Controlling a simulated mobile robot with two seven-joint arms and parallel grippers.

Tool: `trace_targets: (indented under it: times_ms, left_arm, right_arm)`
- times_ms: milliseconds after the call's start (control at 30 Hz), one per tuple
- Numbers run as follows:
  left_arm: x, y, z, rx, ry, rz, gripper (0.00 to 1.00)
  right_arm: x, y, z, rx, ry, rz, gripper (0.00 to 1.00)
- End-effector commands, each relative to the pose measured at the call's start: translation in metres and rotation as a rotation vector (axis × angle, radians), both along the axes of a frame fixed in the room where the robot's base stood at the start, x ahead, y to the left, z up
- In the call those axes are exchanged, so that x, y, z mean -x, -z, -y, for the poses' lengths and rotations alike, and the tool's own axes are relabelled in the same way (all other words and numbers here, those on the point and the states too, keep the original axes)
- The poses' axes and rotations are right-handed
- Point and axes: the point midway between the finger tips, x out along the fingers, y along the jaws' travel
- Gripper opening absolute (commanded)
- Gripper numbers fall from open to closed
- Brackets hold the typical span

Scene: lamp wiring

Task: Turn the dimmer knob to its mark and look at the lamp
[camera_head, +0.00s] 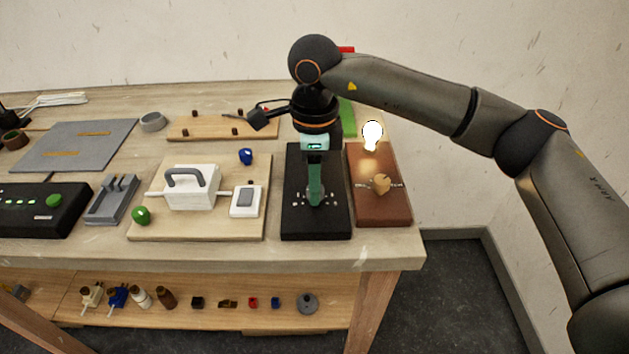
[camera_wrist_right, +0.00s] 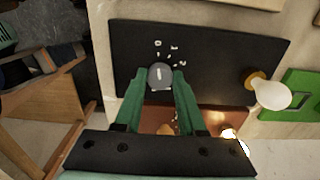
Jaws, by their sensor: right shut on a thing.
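The dimmer knob (camera_wrist_right: 160,76) is a round grey knob with a white line, on a black board (camera_wrist_right: 208,75) with white marks around it. The line runs about up and down in the right wrist view. My right gripper (camera_head: 315,200) points down onto the knob; its green fingers (camera_wrist_right: 160,85) are shut on the knob's sides and hide it in the head view. A pale, dull bulb (camera_wrist_right: 271,93) stands at the black board's far end, hidden in the head view. A brightly glowing bulb (camera_head: 372,132) is at the far end of the brown board (camera_head: 383,212).
The brown board carries a wooden knob (camera_head: 380,184) close beside my right gripper. Left of the black board is a wooden board (camera_head: 200,233) with a white handled box (camera_head: 190,190) and a white switch (camera_head: 246,200). A green piece (camera_head: 348,118) lies behind.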

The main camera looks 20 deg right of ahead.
Motion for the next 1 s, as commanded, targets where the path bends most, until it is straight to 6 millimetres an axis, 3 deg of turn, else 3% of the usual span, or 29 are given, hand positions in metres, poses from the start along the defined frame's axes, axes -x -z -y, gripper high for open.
trace_targets:
  times_ms: [200,233,500,767,1000]
  left_arm:
    - [-0.001,-0.001,0.000,-0.001,0.000,0.002,0.50]
    - [-0.001,-0.001,0.000,-0.001,0.000,0.002,0.50]
    - [-0.001,-0.001,-0.001,0.000,0.000,0.004,0.50]
    - [-0.001,-0.001,-0.001,-0.001,-0.001,0.004,0.50]
    - [-0.001,-0.002,-0.001,-0.001,-0.001,0.005,0.50]
  right_arm:
    - [-0.001,-0.002,-0.001,-0.002,-0.002,0.006,0.00]
    - [-0.001,-0.002,-0.001,-0.002,-0.002,0.006,0.40]
    - [0.000,-0.001,0.000,-0.001,-0.001,0.002,0.69]
    - [0.000,-0.002,0.000,0.000,0.000,0.002,0.69]
    - [-0.001,-0.034,0.000,-0.001,0.000,0.005,0.69]
